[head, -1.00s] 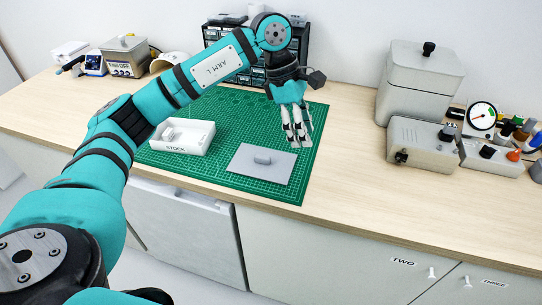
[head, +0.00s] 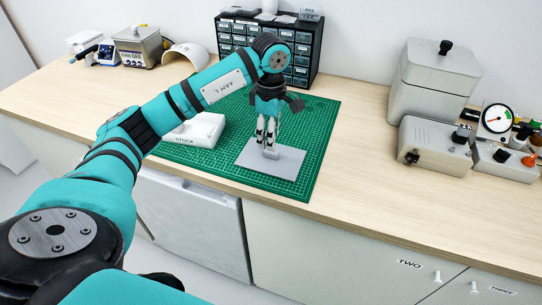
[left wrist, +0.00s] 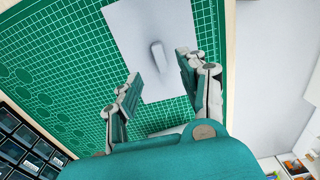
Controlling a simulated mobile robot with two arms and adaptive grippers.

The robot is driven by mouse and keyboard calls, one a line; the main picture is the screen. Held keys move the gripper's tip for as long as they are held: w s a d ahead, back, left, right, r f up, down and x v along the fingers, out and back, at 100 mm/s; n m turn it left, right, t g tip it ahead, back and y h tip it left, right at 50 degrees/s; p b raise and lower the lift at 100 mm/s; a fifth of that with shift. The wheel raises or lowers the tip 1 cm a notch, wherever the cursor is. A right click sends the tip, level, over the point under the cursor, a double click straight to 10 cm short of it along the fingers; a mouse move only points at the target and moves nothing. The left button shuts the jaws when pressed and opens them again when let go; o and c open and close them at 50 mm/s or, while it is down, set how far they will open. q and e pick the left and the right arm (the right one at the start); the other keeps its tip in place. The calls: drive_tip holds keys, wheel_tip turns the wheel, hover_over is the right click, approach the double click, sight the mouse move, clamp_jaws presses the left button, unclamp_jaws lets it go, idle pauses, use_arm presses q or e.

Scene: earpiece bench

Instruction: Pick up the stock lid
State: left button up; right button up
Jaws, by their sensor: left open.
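The stock lid (head: 287,165) is a flat grey plate with a small raised handle (head: 271,154), lying on the green cutting mat. My left gripper (head: 267,142) points down just above the handle, open and empty. In the left wrist view the lid (left wrist: 127,25) lies beyond the open fingers (left wrist: 160,72), and its handle (left wrist: 158,56) shows between the fingertips. Whether a finger touches it I cannot tell. The white stock box (head: 203,130), marked STOCK, stands on the mat left of the lid, partly behind my left arm. My right gripper is out of view.
A dark drawer cabinet (head: 309,52) stands behind the mat (head: 318,140). A grey lidded container (head: 432,80) and a grey instrument box (head: 430,146) stand at the right. The wooden bench right of the mat (head: 358,150) is clear.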

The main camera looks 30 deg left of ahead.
sight(271, 152)
use_arm(q)
wheel_tip(271, 152, down, 5)
drive_tip(key=shift+s+d+r+p, duration=0.1)
drive_tip(key=shift+p, duration=0.8)
drive_tip(key=shift+f, duration=0.3)
clamp_jaws()
